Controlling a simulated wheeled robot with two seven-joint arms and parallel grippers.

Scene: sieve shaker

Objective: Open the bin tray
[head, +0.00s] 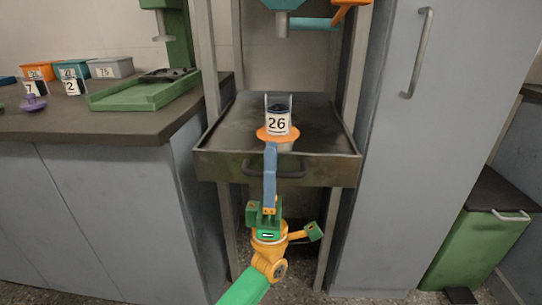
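The bin tray (220,166) is a shallow dark metal tray with a raised rim, set in a grey metal frame. Its dark bar handle (291,174) is on the front wall. A clear container labelled 26 (278,121) stands in the tray, with an orange disc-shaped part (290,133) at its base. My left gripper (270,152) points up at the tray's front, its blue finger crossing the middle of the handle in the picture. I see it nearly edge-on, so finger spacing and contact with the handle are unclear. My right gripper is not in view.
A counter (60,125) at left holds a green tray (130,97), several labelled bins and a purple object (33,103). A teal hopper (282,24) hangs above the tray. A grey cabinet (385,190) and green bin (475,245) stand at right.

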